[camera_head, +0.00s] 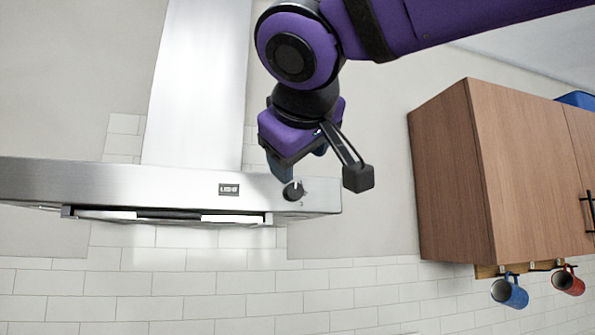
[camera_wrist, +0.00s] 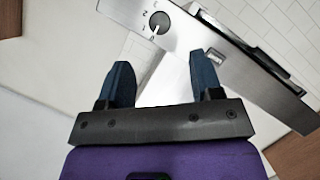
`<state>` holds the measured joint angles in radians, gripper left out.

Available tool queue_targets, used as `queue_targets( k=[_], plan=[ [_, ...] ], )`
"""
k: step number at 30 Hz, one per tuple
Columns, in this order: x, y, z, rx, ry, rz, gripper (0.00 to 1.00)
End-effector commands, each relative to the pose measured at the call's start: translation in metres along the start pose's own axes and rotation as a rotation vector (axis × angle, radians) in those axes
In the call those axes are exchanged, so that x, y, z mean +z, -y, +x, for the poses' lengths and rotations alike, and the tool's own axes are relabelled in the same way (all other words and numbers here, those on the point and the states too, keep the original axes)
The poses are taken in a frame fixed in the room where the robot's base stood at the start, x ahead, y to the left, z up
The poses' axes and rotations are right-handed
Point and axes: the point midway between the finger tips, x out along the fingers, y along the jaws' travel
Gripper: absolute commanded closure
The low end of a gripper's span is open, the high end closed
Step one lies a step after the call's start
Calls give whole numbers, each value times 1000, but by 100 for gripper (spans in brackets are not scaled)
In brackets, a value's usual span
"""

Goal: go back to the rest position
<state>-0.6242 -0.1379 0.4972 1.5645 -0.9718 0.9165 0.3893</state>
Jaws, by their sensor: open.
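My gripper (camera_head: 298,165) hangs from my purple arm in front of the range hood's right end in the head view. In the wrist view its two dark blue fingers (camera_wrist: 165,82) stand apart with nothing between them. The hood's round black knob (camera_head: 293,191) is close by the fingertips in the head view. The knob also shows in the wrist view (camera_wrist: 159,22), beyond the fingertips and apart from them. Its pointer looks turned toward the printed marks, but I cannot read the setting surely.
A wooden cabinet (camera_head: 500,170) is at the right, with a blue mug (camera_head: 510,292) and a red mug (camera_head: 568,281) hanging below. White tiled wall (camera_head: 200,290) lies behind.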

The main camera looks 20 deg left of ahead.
Motion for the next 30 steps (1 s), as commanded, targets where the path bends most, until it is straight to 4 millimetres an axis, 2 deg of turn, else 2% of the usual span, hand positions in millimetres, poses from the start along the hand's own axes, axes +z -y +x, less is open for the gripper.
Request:
queue_targets(
  k=[6, 23, 26, 29, 30],
  plan=[
    [0, 0, -11, -1, 1, 1, 41],
    [4, -2, -10, 1, 9, 2, 41],
    [25, -10, -5, 9, 53, 9, 41],
    [70, -26, 4, 21, 145, 33, 41],
    [93, -34, 6, 25, 190, 48, 41]
  ],
)
